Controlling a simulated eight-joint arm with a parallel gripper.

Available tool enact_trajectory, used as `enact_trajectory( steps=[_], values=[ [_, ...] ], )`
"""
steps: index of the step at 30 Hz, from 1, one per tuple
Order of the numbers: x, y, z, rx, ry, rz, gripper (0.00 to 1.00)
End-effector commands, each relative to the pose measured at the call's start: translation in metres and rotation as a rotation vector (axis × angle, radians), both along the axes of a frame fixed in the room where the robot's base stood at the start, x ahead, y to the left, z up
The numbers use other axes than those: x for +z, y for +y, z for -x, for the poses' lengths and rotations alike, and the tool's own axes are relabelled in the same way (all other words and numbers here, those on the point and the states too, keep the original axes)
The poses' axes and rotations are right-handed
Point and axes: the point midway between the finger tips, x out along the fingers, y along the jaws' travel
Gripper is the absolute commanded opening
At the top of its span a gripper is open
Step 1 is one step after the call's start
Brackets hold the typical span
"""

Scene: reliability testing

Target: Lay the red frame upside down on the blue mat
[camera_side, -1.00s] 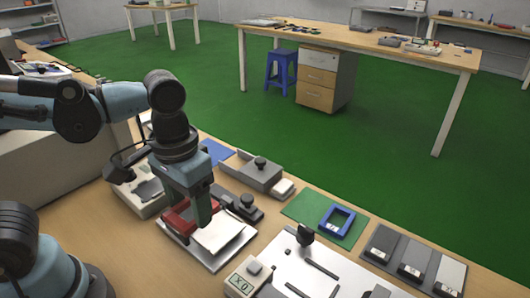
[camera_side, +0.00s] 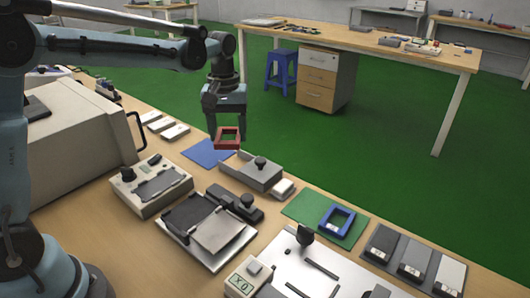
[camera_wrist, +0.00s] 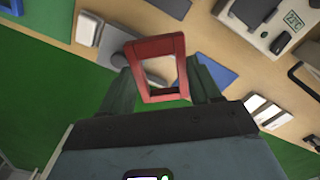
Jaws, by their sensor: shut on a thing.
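My gripper (camera_side: 225,126) is shut on the red frame (camera_side: 227,146) and holds it in the air by the blue mat. In the wrist view the red frame (camera_wrist: 158,44) sits between the two fingers of my gripper (camera_wrist: 160,85), with its opening showing through. The blue mat (camera_side: 203,153) lies flat on the bench, just left of and below the frame in the side view. In the wrist view part of the mat (camera_wrist: 217,77) shows behind the frame. I cannot tell which face of the frame is up.
A blue frame (camera_side: 337,218) lies on a green mat (camera_side: 303,206) to the right. A grey block fixture with a knob (camera_side: 257,170) stands close to the blue mat. A device with a grey plate (camera_side: 150,187) and a tray with a sheet (camera_side: 222,233) are nearer. White pieces (camera_side: 174,132) lie beyond.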

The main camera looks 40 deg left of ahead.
Motion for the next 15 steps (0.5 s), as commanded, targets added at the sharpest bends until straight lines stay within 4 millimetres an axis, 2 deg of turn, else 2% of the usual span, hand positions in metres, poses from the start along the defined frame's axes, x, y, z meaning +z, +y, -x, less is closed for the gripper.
enact_trajectory(
  steps=[1,6,11,15],
  values=[
    [-0.004,0.011,-0.008,0.03,0.0,0.0,0.29],
    [-0.012,0.032,-0.023,0.094,0.0,0.0,0.29],
    [-0.019,0.046,-0.029,0.117,0.0,0.0,0.29],
    [-0.034,0.07,-0.033,0.12,0.0,0.0,0.29]
  ],
)
